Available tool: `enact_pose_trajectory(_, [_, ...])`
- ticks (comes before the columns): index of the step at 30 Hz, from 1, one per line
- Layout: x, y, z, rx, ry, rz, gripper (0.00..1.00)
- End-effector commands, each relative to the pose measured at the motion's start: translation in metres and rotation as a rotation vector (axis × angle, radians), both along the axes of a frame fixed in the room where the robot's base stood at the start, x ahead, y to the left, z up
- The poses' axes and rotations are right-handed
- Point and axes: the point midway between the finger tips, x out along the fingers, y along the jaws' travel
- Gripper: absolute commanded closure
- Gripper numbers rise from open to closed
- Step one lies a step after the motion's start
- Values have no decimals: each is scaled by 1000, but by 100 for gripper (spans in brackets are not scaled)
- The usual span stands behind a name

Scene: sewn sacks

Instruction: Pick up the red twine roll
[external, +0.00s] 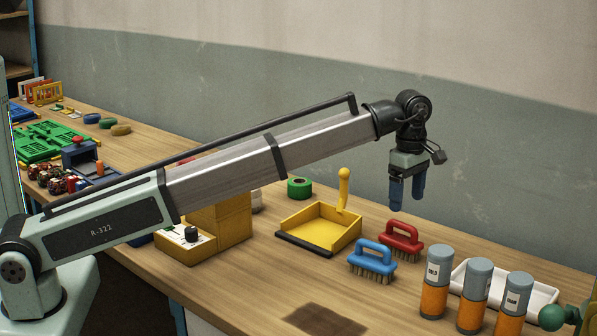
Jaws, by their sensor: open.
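I cannot make out a red twine roll for certain. A small red patch (187,160) shows just above my arm's upper edge, and the arm hides most of whatever it belongs to. A green roll (299,188) lies on the table behind the yellow dustpan. A whitish round item (257,200) is partly hidden by my arm. My gripper (407,196) points down with its blue fingers apart and nothing between them. It hangs above the table, above the red brush.
A yellow dustpan (322,229), a red brush (402,240) and a blue brush (373,260) sit below my gripper. Several orange-and-grey canisters (435,296) stand in front of a white tray (540,293). Yellow boxes (222,222) stand under my arm.

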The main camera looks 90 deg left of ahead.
Motion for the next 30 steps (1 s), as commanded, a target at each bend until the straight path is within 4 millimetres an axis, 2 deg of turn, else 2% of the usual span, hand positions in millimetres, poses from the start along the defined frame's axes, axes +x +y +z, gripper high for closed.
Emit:
enact_pose_trajectory(1, [0,0,0,0,0,0,16])
enact_pose_trajectory(6, [0,0,0,0,0,0,0])
enact_pose_trajectory(13, [-1,1,0,1,-1,0,0])
enact_pose_trajectory(17, [-11,20,0,7,-7,-12,0])
enact_pose_trajectory(20, [-29,53,0,21,-18,-37,0])
enact_pose_trajectory(23, [-56,99,1,42,-34,-75,0])
enact_pose_trajectory(24, [-68,117,1,50,-38,-92,0])
enact_pose_trajectory(30, [-130,201,1,104,-53,-178,0])
